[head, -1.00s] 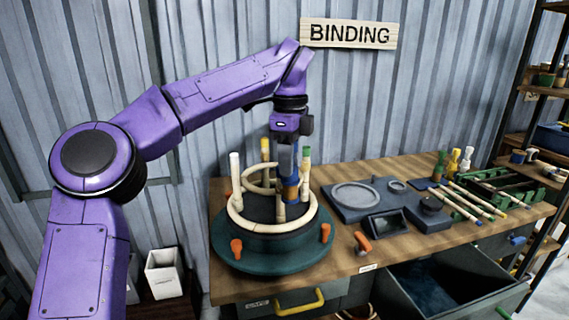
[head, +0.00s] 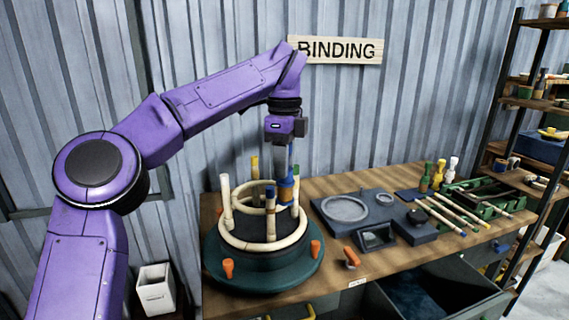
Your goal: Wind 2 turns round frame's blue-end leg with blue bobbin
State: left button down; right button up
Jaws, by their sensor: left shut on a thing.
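The rattan frame (head: 233,238) sits on a round dark green turntable (head: 262,277), its legs standing upright. The blue-end leg (head: 270,222) is at the front right of the ring, with a dark blue tip. The other legs have pale, yellow and green tips. My left gripper (head: 284,170) points down over the right side of the frame, shut on the blue bobbin (head: 287,190), which looks brown and blue. The bobbin is right of and seemingly behind the blue-end leg, close to the green-end leg (head: 295,208). I cannot tell whether it touches either. My right gripper is not in view.
Orange clamps (head: 227,268) stand on the turntable rim. Right of it are a dark tool plate (head: 325,207), an orange-handled tool (head: 351,257), spare bobbins (head: 424,178) and several coloured-tip rods (head: 447,214). An open drawer (head: 440,300) juts from the bench front.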

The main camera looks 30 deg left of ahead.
pick_arm(q)
notch_tip(320, 180, up, 7)
jog(key=p, duration=0.5)
jog(key=shift+f, duration=0.25)
